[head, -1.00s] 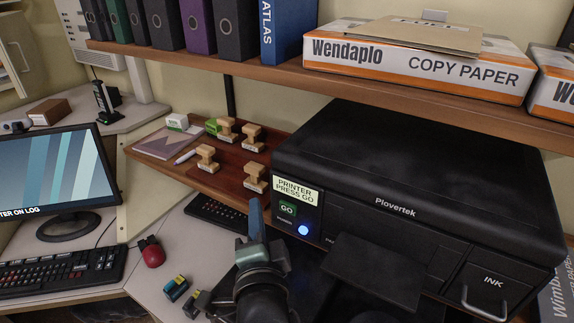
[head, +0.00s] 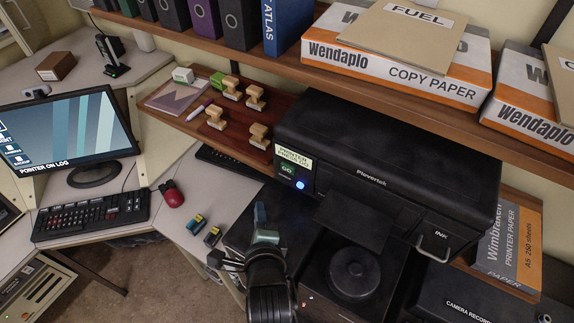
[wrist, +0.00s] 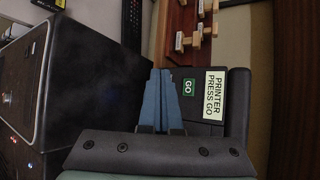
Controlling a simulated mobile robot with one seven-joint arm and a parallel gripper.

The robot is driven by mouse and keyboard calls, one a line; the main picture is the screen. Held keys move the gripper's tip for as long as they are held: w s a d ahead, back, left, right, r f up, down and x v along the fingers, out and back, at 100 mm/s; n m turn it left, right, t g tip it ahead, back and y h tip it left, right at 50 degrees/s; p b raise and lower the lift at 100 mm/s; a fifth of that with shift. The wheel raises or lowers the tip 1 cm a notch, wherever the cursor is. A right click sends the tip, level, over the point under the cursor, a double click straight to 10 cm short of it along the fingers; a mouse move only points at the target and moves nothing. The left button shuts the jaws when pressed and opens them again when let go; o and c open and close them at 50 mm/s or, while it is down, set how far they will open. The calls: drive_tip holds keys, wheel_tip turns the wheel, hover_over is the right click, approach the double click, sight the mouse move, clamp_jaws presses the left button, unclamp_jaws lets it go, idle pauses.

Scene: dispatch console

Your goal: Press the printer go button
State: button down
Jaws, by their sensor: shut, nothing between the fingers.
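The black Plovertek printer (head: 385,170) stands under the shelf in the head view. Its front left corner carries a pale "PRINTER PRESS GO" label (head: 294,156) with the green GO button (head: 287,169) below it. A round blue light (head: 300,184) glows beneath. My gripper (head: 260,210) is in front of and below the button, apart from it in the head view. In the wrist view the blue fingers (wrist: 160,85) are together and empty, with the GO button (wrist: 188,87) just right of their tips. I cannot tell the exact gap to the panel.
Wooden stamps (head: 258,135) stand on the small shelf left of the printer. The wooden shelf (head: 400,112) with copy paper boxes overhangs the printer. A black round-topped object (head: 355,270) is right of my arm.

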sight(288, 168)
drive_tip(key=shift+w, duration=0.1)
drive_tip(key=w+d+b, duration=0.4)
drive_tip(key=w+d, duration=0.1)
drive_tip(key=w, duration=0.2)
drive_tip(key=shift+d, duration=0.15)
idle(2.0)
